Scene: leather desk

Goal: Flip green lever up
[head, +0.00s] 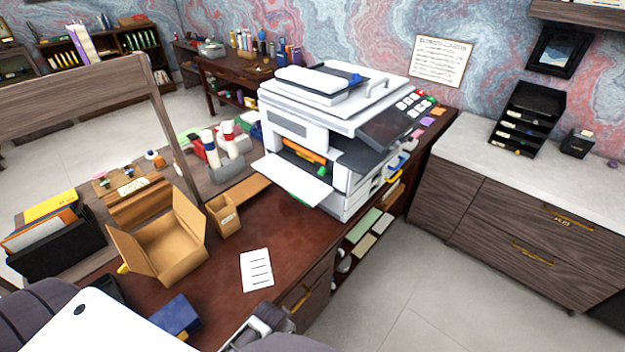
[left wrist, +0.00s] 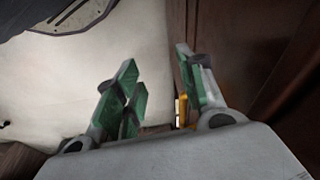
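The white printer (head: 335,110) stands on the dark red-brown desk, its front tray (head: 292,178) folded out. I cannot tell whether the green part is the lever. My left gripper (left wrist: 158,88) is open and empty in the left wrist view, its green-padded fingers apart beside a brown wooden surface. A grey mechanical part of mine (head: 262,328) shows at the bottom of the head view, probably my right gripper; its fingers are unclear.
An open cardboard box (head: 165,245), a small brown holder (head: 224,214), a printed sheet (head: 256,270) and a blue box (head: 175,316) are on the desk left of and in front of the printer. A drawer cabinet (head: 520,225) stands right, with clear floor (head: 400,270) between.

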